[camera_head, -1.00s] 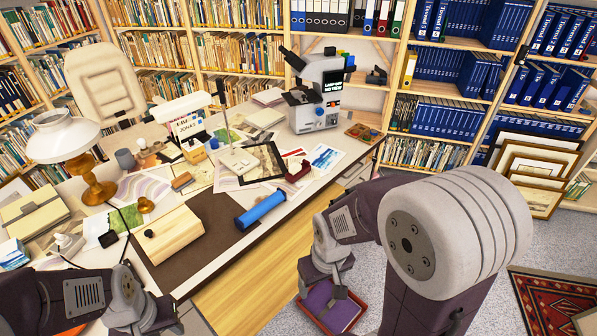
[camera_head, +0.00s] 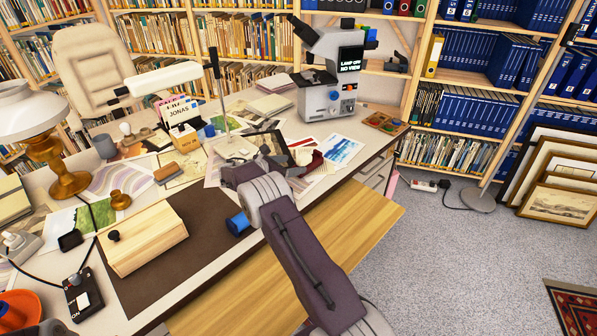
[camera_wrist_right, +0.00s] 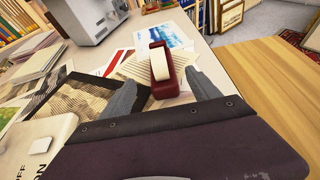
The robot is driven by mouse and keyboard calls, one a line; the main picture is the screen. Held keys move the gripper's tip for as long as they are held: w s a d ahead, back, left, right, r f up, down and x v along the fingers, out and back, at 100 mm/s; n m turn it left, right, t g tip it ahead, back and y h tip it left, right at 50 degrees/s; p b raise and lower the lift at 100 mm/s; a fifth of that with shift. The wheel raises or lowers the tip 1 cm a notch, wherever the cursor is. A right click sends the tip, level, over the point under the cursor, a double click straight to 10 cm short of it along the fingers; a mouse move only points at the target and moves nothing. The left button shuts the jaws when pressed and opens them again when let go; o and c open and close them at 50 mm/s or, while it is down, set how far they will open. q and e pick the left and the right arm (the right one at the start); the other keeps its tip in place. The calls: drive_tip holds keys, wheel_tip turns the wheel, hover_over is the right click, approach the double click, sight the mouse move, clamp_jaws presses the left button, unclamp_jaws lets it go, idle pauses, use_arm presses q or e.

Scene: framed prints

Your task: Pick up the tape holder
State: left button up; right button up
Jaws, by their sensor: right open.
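The tape holder (camera_wrist_right: 178,86) is dark red with a roll of white tape. In the wrist view it stands on papers on the desk, just ahead of and between my fingertips. In the head view the tape holder (camera_head: 312,165) is near the desk's right edge, partly hidden by my right arm. My right gripper (camera_wrist_right: 163,90) is open and empty, one finger to each side of the holder's line; contact cannot be told. In the head view my right gripper (camera_head: 262,165) is over the desk, its fingers hard to make out.
A microscope (camera_head: 332,80) stands behind the tape holder. A dark framed picture (camera_wrist_right: 75,103) lies to its left. A blue cylinder (camera_head: 237,223) and a wooden box (camera_head: 145,238) lie on the brown desk mat (camera_head: 205,245).

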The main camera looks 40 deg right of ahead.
sight(298, 163)
drive_tip(key=shift+s+r, duration=0.15)
drive_tip(key=shift+r, duration=0.05)
drive_tip(key=x, duration=0.3)
drive_tip(key=shift+w+d+f+b, duration=0.25)
drive_tip(key=shift+f+b, duration=0.05)
drive_tip(key=shift+f, duration=0.15)
drive_tip(key=shift+d+f, duration=0.1)
drive_tip(key=shift+d, duration=0.4)
drive_tip(key=b+x, duration=0.1)
drive_tip(key=x, duration=0.3)
drive_tip(key=shift+s+d+f, duration=0.1)
drive_tip(key=shift+d+f, duration=0.15)
drive_tip(key=shift+r, duration=0.1)
clamp_jaws()
